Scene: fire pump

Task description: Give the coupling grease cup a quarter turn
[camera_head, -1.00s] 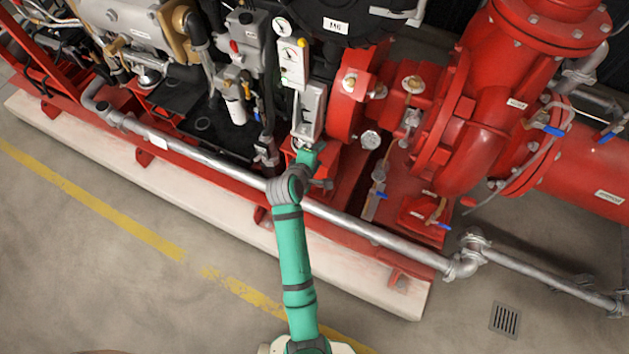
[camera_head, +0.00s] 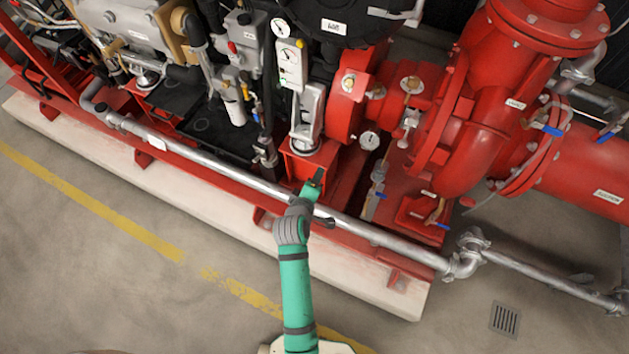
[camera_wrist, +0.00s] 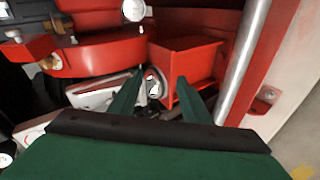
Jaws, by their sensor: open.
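I cannot tell for sure which fitting is the coupling grease cup. A small brass-and-silver fitting (camera_head: 349,84) sits on the red round housing (camera_head: 341,112), and a similar one (camera_head: 411,85) sits to its right. My gripper (camera_head: 317,178) is below and left of both, beside the red pedestal (camera_head: 308,166) under the grey bracket. In the wrist view my gripper (camera_wrist: 158,95) is open, its two green fingers apart with nothing held. A small round silver part (camera_wrist: 152,82) shows beyond and between the fingers, apart from them as far as I can see.
A silver pipe (camera_head: 200,160) runs along the skid's front edge, and my arm crosses above it. Red pump piping (camera_head: 490,140) fills the right. The floor (camera_head: 150,290) in front is clear.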

